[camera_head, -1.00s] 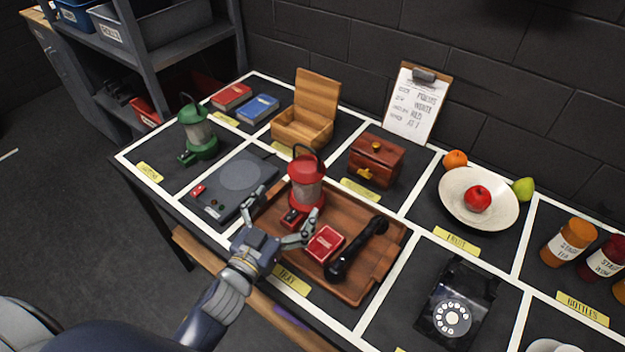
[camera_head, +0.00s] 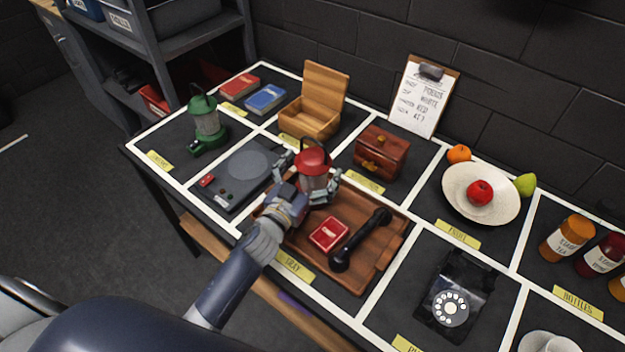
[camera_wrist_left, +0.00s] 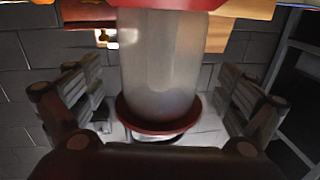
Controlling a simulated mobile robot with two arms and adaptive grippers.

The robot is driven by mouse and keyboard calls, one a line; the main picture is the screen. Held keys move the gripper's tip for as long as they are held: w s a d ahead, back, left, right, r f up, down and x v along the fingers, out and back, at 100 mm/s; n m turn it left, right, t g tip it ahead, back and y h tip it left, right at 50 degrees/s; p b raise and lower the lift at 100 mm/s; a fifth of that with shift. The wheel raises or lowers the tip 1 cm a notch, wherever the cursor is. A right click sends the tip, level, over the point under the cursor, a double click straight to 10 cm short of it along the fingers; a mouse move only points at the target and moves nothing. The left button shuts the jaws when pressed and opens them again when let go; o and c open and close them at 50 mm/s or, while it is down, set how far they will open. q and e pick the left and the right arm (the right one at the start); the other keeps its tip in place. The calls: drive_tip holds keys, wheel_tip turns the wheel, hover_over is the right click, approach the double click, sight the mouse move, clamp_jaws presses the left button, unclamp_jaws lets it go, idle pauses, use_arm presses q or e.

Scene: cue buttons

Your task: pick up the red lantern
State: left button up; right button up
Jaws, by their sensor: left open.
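The red lantern (camera_head: 313,172) stands upright on the wooden tray (camera_head: 365,283), near its back left part. In the left wrist view the lantern's clear body (camera_wrist_left: 163,65) fills the middle, with a red rim below it. My left gripper (camera_head: 308,178) is open at the lantern. Its two fingers (camera_wrist_left: 165,95) stand on either side of the body, with visible gaps. The lower part of the lantern is hidden behind my gripper in the head view. My right gripper is not in view.
A red box (camera_head: 329,234) and a black handset (camera_head: 361,240) lie on the tray. A wooden chest (camera_head: 381,152) and an open wooden box (camera_head: 312,110) stand behind. A green lantern (camera_head: 207,127) stands to the left, beyond a grey device (camera_head: 233,178).

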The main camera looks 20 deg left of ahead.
use_arm(q)
drive_tip(key=c, duration=1.8)
drive_tip(key=shift+r, duration=0.15)
drive_tip(key=c, duration=0.4)
